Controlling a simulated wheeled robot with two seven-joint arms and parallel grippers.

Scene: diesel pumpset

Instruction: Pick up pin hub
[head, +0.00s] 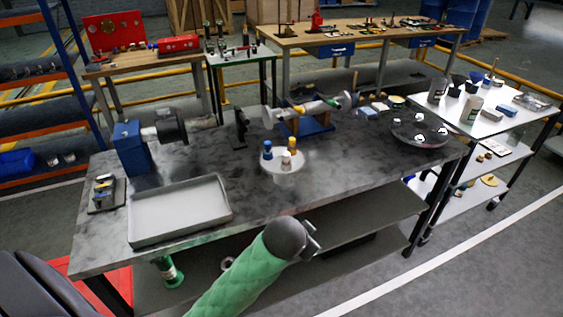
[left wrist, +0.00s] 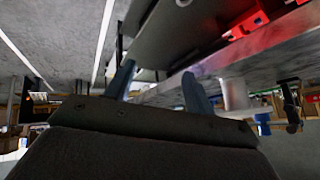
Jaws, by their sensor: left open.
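No part can be surely told as the pin hub. A green flanged part (head: 167,270) stands on the same shelf. My left gripper (head: 314,240) is in front of the bench's front edge, apart from these parts. In the left wrist view its two fingers (left wrist: 158,70) are spread with nothing between them. My right gripper is not in view.
The grey bench (head: 330,180) carries an empty tray (head: 180,212), a round stand (head: 283,165) with small bottles, a shaft assembly (head: 305,110) on a blue support and a round plate (head: 420,132).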

